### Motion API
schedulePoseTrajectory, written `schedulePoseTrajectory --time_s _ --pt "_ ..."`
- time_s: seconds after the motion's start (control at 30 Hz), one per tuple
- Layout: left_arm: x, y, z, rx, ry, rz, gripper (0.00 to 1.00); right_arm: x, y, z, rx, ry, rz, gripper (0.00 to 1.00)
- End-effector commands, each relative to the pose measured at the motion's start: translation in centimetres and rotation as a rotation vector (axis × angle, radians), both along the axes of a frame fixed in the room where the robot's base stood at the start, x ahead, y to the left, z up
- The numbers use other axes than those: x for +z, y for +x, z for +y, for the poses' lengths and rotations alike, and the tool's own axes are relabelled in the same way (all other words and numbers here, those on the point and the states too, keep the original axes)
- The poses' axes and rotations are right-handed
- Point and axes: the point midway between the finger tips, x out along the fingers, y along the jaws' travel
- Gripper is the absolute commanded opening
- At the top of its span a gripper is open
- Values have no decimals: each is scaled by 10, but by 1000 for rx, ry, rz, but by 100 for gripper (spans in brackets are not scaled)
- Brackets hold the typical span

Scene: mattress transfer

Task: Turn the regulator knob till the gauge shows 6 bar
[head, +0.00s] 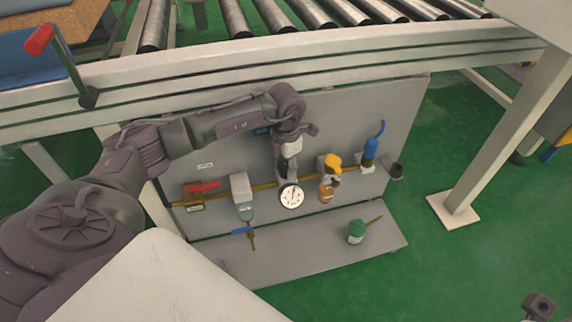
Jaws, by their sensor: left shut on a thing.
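A grey panel (350,120) stands under the conveyor frame with a brass pipe line across it. The round white pressure gauge (291,197) sits on this line near the panel's middle. Its needle is too small to read surely. My left gripper (285,171) is directly above the gauge, pointing down at the panel, and is shut on the regulator knob. The fingers and wrist hide the knob, so its turn cannot be seen.
Left of the gauge are a red-handled valve (202,187) and a filter bowl (241,190). Right of it are a yellow-topped part (332,163) and a blue fitting (371,150). A green-topped can (356,232) stands on the lower shelf (300,257). Conveyor rollers (275,15) lie above.

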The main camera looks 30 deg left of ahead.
Motion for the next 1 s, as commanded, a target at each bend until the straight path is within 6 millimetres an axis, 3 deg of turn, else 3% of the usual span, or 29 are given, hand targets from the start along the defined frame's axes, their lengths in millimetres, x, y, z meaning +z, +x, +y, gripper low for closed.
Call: schedulePoseTrajectory --time_s 0.2,0.23,0.37,0.73,0.87,1.0 --pt "0 0 0 2 0 0 8 0 0 0 0 0 0 0" --pt "0 0 0 2 0 0 48 0 0 0 0 0 0 0" --pt "0 0 0 3 0 0 68 0 0 0 0 0 0 0" --pt "5 1 0 3 0 -2 68 0 0 -1 -2 1 -1 0" --pt "22 1 0 3 0 -4 68 0 0 0 -1 1 0 0" --pt "52 2 0 3 -1 -6 68 0 0 0 -1 0 0 0"
